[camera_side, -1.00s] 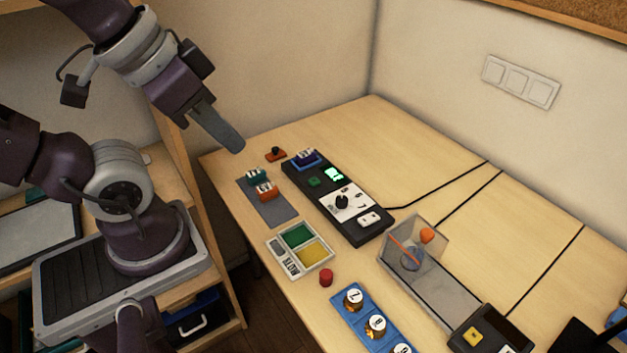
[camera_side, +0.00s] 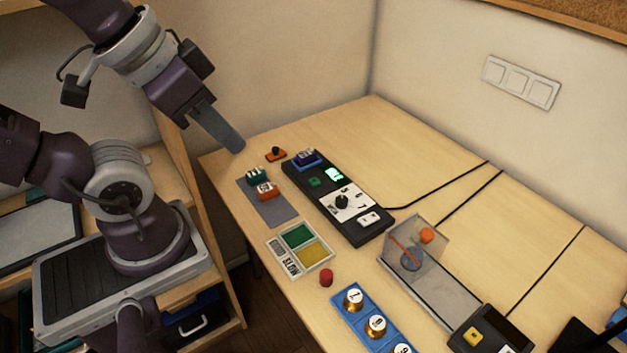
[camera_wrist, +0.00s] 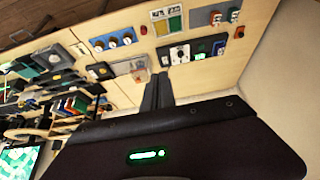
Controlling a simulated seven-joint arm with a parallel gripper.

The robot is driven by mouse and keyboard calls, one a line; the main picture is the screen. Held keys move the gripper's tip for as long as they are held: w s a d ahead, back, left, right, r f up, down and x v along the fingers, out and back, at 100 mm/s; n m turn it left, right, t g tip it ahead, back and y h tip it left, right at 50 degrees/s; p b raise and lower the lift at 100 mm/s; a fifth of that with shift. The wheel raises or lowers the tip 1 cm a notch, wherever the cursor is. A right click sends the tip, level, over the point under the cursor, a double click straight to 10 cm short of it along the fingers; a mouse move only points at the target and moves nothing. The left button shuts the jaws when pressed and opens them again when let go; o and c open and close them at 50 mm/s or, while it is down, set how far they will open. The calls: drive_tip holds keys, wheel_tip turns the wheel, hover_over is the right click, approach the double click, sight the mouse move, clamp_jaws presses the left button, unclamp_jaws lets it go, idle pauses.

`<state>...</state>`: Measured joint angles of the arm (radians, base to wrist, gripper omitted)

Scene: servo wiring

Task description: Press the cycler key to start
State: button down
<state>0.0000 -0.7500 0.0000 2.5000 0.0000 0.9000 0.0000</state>
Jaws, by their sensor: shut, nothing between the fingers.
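The black control unit (camera_side: 360,234) lies on the table in the side view, with a lit green display (camera_side: 333,174), a black dial (camera_side: 341,202) on a white plate, a small green key (camera_side: 314,182) and a white key (camera_side: 369,218). I cannot tell which key is the cycler key. A blue block with a plug sits at its far end. The unit also shows in the wrist view (camera_wrist: 204,48). My gripper (camera_side: 239,148) is shut and empty, held up left of the unit and apart from it. Its fingers show in the wrist view (camera_wrist: 157,90).
A grey mat (camera_side: 269,209) with teal and orange connectors lies left of the unit. A green-and-yellow panel (camera_side: 312,252) marked SLOW, a red button (camera_side: 326,278), a blue tray (camera_side: 343,307) and a clear box (camera_side: 440,288) are nearer. The table's right back is clear except for black cables.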

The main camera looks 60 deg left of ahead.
drive_tip(key=shift+w, duration=0.1)
idle(0.8)
drive_tip(key=m+t+y, duration=0.1)
drive_tip(key=m+t, duration=0.2)
drive_tip(key=m, duration=0.5)
hover_over(311, 182)
wheel_tip(311, 182, down, 24)
drive_tip(key=shift+f+t, duration=0.15)
drive_tip(key=shift+t, duration=0.15)
drive_tip(key=shift+f, duration=4.4)
